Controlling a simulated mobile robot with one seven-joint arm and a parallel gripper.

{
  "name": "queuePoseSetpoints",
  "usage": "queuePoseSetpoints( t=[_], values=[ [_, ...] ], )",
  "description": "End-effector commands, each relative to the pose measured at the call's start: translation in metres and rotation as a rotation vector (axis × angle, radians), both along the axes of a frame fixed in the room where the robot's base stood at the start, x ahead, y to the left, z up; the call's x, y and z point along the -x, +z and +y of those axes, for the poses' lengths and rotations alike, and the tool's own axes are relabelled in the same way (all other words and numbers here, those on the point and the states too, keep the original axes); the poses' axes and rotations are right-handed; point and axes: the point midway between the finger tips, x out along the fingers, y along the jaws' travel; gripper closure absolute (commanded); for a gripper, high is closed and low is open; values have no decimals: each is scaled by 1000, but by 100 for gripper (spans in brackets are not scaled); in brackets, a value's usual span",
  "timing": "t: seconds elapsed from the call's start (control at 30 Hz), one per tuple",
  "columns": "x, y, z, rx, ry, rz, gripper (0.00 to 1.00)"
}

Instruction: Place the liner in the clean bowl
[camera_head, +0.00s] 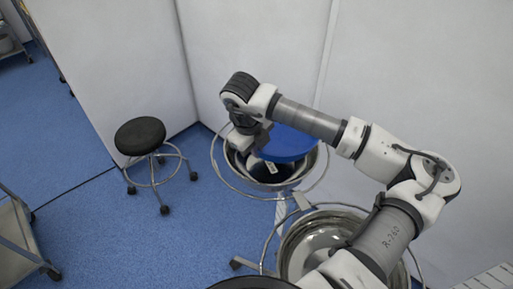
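A round blue piece, which I take to be the liner (289,144), is at the end of my gripper (262,143). My gripper points down and appears shut on the liner's left edge; the fingertips are hard to make out. The liner lies roughly flat over the far metal bowl (236,163) and hides part of its back and right rim. That bowl sits in a ring stand and holds something dark with a small white label (273,167). A second, shiny metal bowl (312,240) stands nearer, partly hidden by my arm. I cannot tell which bowl is the clean one.
A black-topped wheeled stool (140,136) stands left of the far bowl. Pale wall panels (255,50) rise close behind the bowls. A metal cart (18,240) is at the lower left edge. Blue floor between the cart and bowls is clear.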

Motion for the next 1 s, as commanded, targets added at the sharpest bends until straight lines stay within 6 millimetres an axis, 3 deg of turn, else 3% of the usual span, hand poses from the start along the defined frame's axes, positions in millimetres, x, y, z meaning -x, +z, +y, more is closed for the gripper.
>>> queuePoseSetpoints(
  t=[0.63,0.8,1.0],
  values=[
    [0,-10,0,0,-1,0,100],
    [0,-10,0,0,0,0,76],
    [0,-10,0,0,-1,0,76]
  ],
)
